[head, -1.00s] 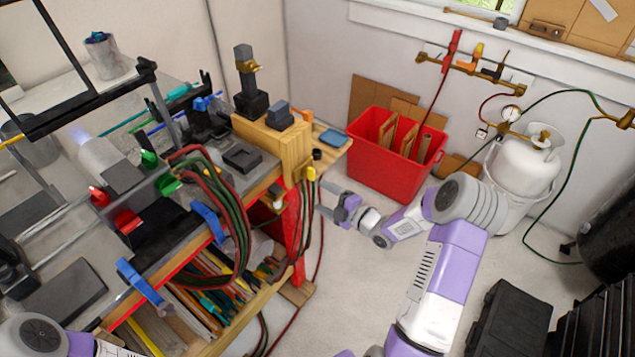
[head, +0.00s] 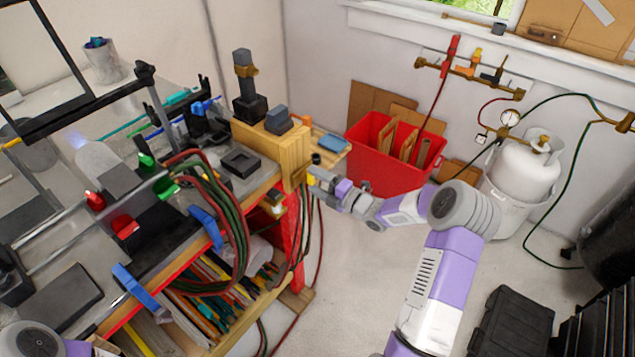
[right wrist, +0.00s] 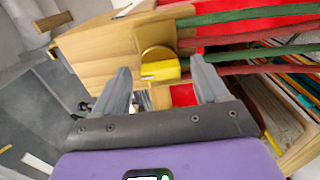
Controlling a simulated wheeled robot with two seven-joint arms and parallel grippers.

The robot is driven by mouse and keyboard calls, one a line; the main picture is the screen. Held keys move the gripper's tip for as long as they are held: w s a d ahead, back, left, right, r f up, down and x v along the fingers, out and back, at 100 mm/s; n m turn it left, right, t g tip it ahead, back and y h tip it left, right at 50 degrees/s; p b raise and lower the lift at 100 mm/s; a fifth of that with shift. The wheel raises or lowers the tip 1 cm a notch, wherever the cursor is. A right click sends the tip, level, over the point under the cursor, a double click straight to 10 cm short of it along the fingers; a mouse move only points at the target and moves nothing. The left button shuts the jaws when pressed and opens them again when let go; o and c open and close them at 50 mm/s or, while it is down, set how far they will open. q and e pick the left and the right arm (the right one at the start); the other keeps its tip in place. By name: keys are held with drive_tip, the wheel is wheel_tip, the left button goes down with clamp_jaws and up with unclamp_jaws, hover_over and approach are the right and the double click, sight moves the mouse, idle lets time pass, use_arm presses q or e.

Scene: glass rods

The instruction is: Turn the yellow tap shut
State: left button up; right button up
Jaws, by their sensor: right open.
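The yellow tap (right wrist: 160,69) sits on the wooden end of the bench, with a round brass-coloured part behind it in the right wrist view. My right gripper (right wrist: 161,75) is open, with one finger on each side of the tap in that view. I cannot tell whether the fingers touch it. In the head view my right gripper (head: 320,176) is at the bench's right end and covers most of the tap. My left gripper is out of view; only part of my left arm shows at the lower left.
Red and green hoses (head: 240,225) hang down the bench front beside the tap. A black knob (head: 316,158) sits just above it. A red bin (head: 369,133) and a white gas cylinder (head: 525,172) stand behind my right arm. The floor (head: 350,270) in front is clear.

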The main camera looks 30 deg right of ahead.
drive_tip(key=c, duration=1.1)
drive_tip(key=shift+o, duration=0.2)
